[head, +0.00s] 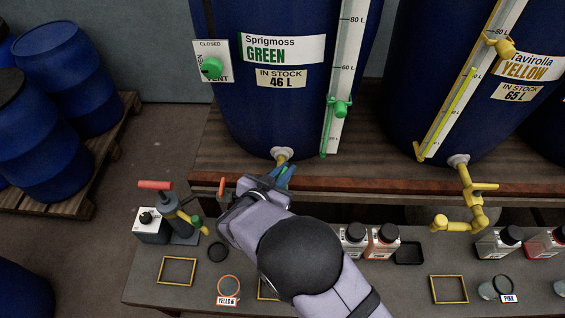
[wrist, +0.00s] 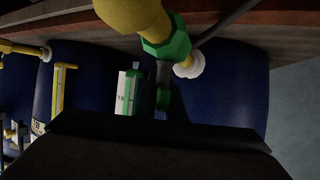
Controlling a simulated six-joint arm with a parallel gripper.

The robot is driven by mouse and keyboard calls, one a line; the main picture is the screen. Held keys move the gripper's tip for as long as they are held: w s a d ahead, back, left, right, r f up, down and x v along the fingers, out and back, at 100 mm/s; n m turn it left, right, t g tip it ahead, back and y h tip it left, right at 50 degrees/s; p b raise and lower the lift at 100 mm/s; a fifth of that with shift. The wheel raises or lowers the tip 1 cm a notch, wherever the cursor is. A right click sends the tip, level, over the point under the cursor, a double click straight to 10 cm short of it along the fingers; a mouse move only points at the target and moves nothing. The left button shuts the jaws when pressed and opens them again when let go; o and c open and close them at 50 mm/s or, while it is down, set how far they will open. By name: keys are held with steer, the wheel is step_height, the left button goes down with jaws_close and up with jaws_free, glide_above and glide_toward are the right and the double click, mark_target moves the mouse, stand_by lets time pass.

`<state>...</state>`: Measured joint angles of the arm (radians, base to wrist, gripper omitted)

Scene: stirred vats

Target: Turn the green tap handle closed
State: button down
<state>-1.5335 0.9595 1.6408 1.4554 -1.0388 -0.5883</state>
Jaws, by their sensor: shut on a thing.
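The green vat (head: 283,100) is a dark blue drum labelled "Sprigmoss GREEN", on a wooden bench. Its yellow tap (head: 283,155) comes out low at the front. In the wrist view the yellow tap body shows large at the top, with a green collar (wrist: 168,42) and a pale flange (wrist: 188,66) against the vat. My gripper (head: 278,178) is at this tap, just below its outlet, shut on the green tap handle. The handle is mostly hidden by my gripper and wrist, so its angle cannot be told.
A yellow vat (head: 455,80) with a yellow tap (head: 465,195) stands to the right. A green vent knob (head: 211,67) and a green gauge slider (head: 340,107) are on the green vat. A lower table (head: 205,285) holds bottles, frames and a red-handled device (head: 155,186).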

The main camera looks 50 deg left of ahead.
steer(key=shift+d+m+t+h, duration=0.2)
steer(key=shift+m+t+h, duration=0.2)
steer(key=shift+m+h, duration=0.65)
steer(key=m+h+b, duration=0.1)
steer(key=h+b, duration=0.1)
steer(key=d+m+h+b, duration=0.1)
steer(key=m+h+b, duration=0.1)
steer(key=d+m+h+b, duration=0.1)
steer(key=m+h+b, duration=0.1)
steer(key=shift+f+m+g+h, duration=0.15)
steer(key=shift+m+g+h, duration=0.1)
steer(key=shift+g+h, duration=0.1)
steer(key=shift+b, duration=0.5)
steer(key=shift+d+r+m+h+b, duration=0.1)
steer(key=shift+r+m+h+b, duration=0.15)
steer(key=shift+m+h+b, duration=0.3)
steer(key=c, duration=1.8)
jaws_free()
steer(key=shift+c, duration=0.2)
